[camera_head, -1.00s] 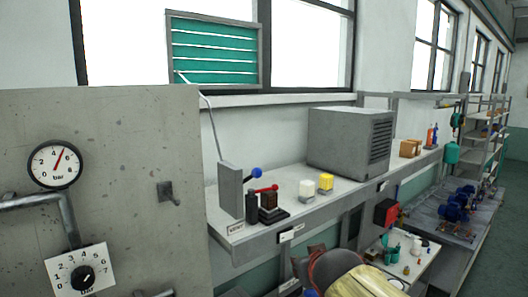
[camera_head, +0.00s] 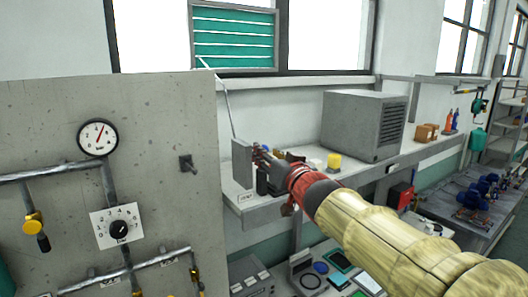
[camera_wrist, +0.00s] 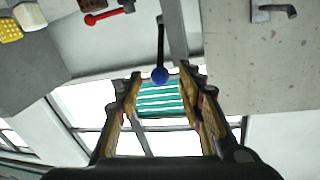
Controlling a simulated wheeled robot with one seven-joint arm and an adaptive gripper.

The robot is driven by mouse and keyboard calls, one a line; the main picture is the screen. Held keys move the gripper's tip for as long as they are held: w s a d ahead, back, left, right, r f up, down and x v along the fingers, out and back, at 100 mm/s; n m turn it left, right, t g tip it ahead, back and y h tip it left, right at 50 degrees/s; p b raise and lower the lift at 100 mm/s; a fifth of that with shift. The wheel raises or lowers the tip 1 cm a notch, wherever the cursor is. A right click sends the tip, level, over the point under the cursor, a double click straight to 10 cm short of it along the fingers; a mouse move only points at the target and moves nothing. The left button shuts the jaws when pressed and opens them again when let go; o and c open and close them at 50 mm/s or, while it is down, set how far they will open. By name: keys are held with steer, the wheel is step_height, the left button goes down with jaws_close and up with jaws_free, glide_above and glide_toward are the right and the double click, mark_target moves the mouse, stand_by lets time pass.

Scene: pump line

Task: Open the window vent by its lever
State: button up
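The window vent (camera_head: 235,38) has teal slats in a grey frame, high at the window. A thin rod (camera_head: 224,100) runs from it down to the grey lever box (camera_head: 242,163) on the shelf. In the wrist view the lever is a dark bar with a blue ball knob (camera_wrist: 160,76). My gripper (camera_wrist: 161,80) is open, with one finger on either side of the knob in that picture; I cannot tell whether they touch it. In the head view my gripper (camera_head: 266,157) is beside the lever box and largely hides the lever. The vent (camera_wrist: 160,98) also shows between the fingers.
A red-handled lever (camera_wrist: 104,15) stands close by. A concrete panel (camera_head: 150,120) with a gauge and pipes stands left of the lever box.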

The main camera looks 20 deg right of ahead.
steer(key=shift+w+a, duration=0.2)
steer(key=shift+w, duration=1.5)
steer(key=shift+c, duration=0.5)
jaws_close()
